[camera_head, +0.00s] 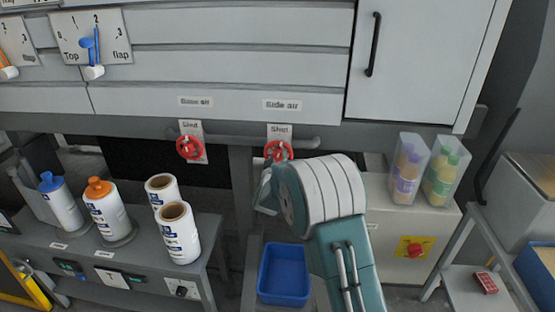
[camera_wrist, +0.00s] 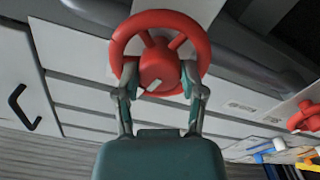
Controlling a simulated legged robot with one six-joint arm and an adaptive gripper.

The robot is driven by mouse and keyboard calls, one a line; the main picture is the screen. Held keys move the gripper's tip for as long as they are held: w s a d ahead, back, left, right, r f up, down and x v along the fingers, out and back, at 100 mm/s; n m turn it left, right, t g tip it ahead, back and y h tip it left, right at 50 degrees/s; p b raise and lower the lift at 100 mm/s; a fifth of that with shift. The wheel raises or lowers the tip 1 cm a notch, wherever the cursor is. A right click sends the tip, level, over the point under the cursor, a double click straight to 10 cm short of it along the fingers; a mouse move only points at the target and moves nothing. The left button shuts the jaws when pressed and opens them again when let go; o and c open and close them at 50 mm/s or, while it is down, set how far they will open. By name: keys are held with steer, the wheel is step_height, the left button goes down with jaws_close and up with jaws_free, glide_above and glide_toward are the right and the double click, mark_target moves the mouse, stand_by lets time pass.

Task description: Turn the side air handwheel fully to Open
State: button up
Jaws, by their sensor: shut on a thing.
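The side air handwheel (camera_head: 278,150) is a red wheel under the "Side air" label (camera_head: 282,105), with a plate reading "Shut" behind it. In the wrist view the red handwheel (camera_wrist: 157,62) fills the upper middle, with a white mark on its hub. My gripper (camera_wrist: 160,88) has one finger on each side of the hub, over the lower rim, and is shut on the wheel. In the head view my arm covers the gripper and the lower part of the wheel. I cannot read the rest of the plate.
A second red handwheel (camera_head: 189,147) hangs to the left under the "Base air" label (camera_head: 196,101). A grey pipe runs behind both wheels. A blue bin (camera_head: 284,274) sits below, beside my arm. Bottles and white rolls (camera_head: 178,232) stand on the left bench.

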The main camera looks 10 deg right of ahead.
steer(key=m, duration=0.5)
steer(key=shift+a, duration=0.1)
steer(key=m, duration=0.9)
steer(key=shift+f+m, duration=0.1)
steer(key=shift+m, duration=0.2)
steer(key=m, duration=1.1)
steer(key=shift+f+m, duration=0.15)
steer(key=shift+m, duration=0.15)
steer(key=m, duration=0.6)
steer(key=shift+s+f+m, duration=0.1)
steer(key=shift+f+m, duration=0.1)
steer(key=shift+m, duration=0.2)
steer(key=o, duration=1.1)
steer(key=shift+o, duration=0.2)
steer(key=shift+r, duration=0.2)
